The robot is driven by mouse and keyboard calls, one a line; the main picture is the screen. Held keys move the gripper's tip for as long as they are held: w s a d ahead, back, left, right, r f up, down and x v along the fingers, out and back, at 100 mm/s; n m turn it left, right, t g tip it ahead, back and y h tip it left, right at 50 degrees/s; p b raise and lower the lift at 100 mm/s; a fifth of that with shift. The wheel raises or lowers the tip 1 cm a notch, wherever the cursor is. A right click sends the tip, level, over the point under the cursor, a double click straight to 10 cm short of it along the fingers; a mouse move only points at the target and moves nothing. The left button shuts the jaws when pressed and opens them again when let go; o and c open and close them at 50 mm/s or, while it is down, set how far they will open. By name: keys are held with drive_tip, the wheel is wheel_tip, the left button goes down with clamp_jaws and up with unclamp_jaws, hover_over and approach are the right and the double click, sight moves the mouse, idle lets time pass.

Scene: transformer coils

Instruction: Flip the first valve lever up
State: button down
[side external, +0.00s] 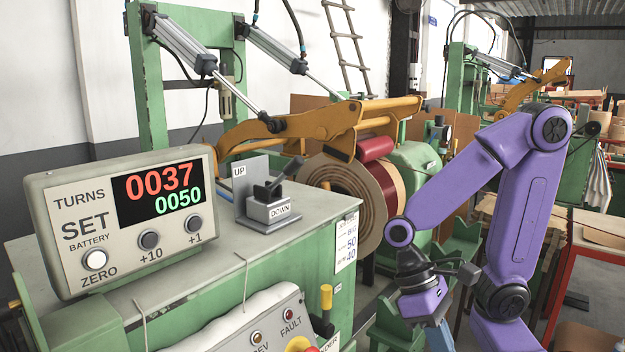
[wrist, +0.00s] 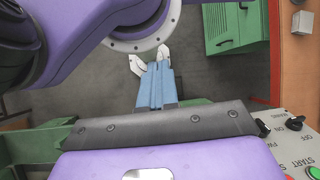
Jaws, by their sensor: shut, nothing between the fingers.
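A lever unit with a dark handle (side external: 287,171) stands on top of the green cabinet in the side view. Its grey block (side external: 268,207) carries a DOWN label, and an UP label is on the plate behind it. The handle slants up to the right; I cannot tell which setting it is in. My gripper (side external: 440,338) is low at the right, well away from the lever, with its blue fingers partly cut off by the bottom edge. In the wrist view my gripper (wrist: 153,65) has its blue fingers together, empty, over grey floor. The lever is not seen there.
A counter box (side external: 130,215) showing 0037 and 0050 stands left of the lever. The green cabinet (side external: 240,305) has a lower control panel (side external: 270,335) with knobs and lamps. A coil winder (side external: 350,195) with a yellow arm is behind. A green box (wrist: 235,28) stands on the floor.

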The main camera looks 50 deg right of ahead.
drive_tip(key=w+a+r+m+y, duration=0.3)
drive_tip(key=w+r+m+y, duration=0.55)
drive_tip(key=m+y, duration=0.7)
drive_tip(key=w+d+r+m+t+y, duration=0.2)
drive_tip(key=w+d+m+t, duration=0.4)
drive_tip(key=m, duration=0.3)
drive_tip(key=w+d+r+m+t+y, duration=0.2)
drive_tip(key=w+d+r+m+t, duration=0.3)
drive_tip(key=m+t, duration=0.4)
drive_tip(key=shift+w+d+t, duration=0.3)
drive_tip(key=shift+w+d, duration=0.2)
drive_tip(key=shift+d, duration=0.4)
drive_tip(key=shift+a, duration=0.15)
